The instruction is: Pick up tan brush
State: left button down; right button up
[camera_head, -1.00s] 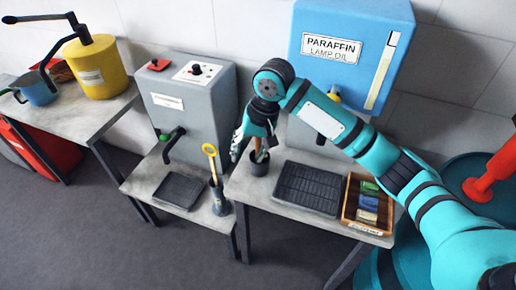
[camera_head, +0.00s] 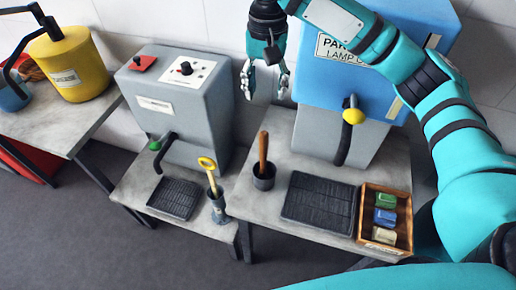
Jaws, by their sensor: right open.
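A brush with a brown-tan handle (camera_head: 263,148) stands nearly upright in a small dark cup (camera_head: 263,182) on the right-hand grey table; its lower end is hidden inside the cup. My right gripper (camera_head: 265,90) is open and empty, fingers pointing down. In the picture it appears above the handle, with a clear gap between fingertips and handle top. My left gripper is not in view.
Beside the cup lie a black drip tray (camera_head: 318,203) and a wooden box (camera_head: 407,225) with coloured blocks. A blue lamp-oil tank (camera_head: 325,90) with a yellow-knobbed tap (camera_head: 353,116) stands behind.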

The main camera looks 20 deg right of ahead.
send_over(264, 132)
jog(key=f, duration=0.5)
jog(key=s+f, duration=0.1)
jog(key=f, duration=0.2)
jog(key=shift+d+p, duration=0.15)
jog(key=shift+p, duration=0.2)
jog(key=f, duration=0.2)
jog(key=shift+w+f, duration=0.3)
jog(key=shift+f, duration=0.05)
jog(key=shift+f+p, duration=0.3)
jog(key=shift+f, duration=0.5)
notch_tip(264, 132, down, 4)
jog(key=shift+w+r+p, duration=0.15)
jog(key=shift+p, duration=0.6)
jog(key=shift+f, duration=0.25)
jog(key=c, duration=0.7)
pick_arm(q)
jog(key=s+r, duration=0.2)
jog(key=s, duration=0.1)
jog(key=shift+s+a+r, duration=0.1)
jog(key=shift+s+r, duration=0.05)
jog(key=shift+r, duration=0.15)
pick_arm(e)
grip_shut()
